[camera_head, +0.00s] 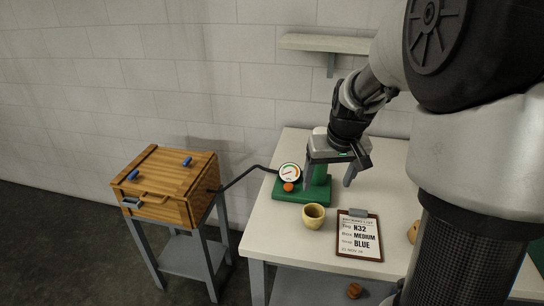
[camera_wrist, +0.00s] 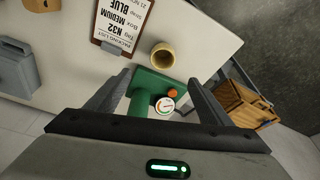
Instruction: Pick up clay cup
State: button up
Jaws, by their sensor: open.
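The clay cup (camera_head: 313,216) is a small tan, yellowish cup standing upright on the white table. In the wrist view the cup (camera_wrist: 162,56) is beyond the fingertips, near the top middle. My gripper (camera_head: 328,178) is open and empty, above the table and behind the cup, over the green gauge stand. In the wrist view my gripper (camera_wrist: 158,92) has its two fingers spread on either side of the green stand. The cup is apart from both fingers.
A green stand with a dial gauge (camera_head: 290,172) and an orange knob is just behind the cup. A clipboard (camera_head: 359,236) lies right of it. The white table (camera_head: 275,228) has bare room left of the cup. A wooden box (camera_head: 168,187) stands on a side table. A wall shelf (camera_head: 325,43) is above.

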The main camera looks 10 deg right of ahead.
send_near(314, 211)
jog(key=s+f, duration=0.1)
jog(key=f, duration=0.1)
jog(key=x, duration=0.3)
jog(key=a+x, duration=0.1)
jog(key=x, duration=0.1)
jog(key=shift+f, duration=0.2)
jog(key=shift+r, duration=0.1)
jog(key=c, duration=1.2)
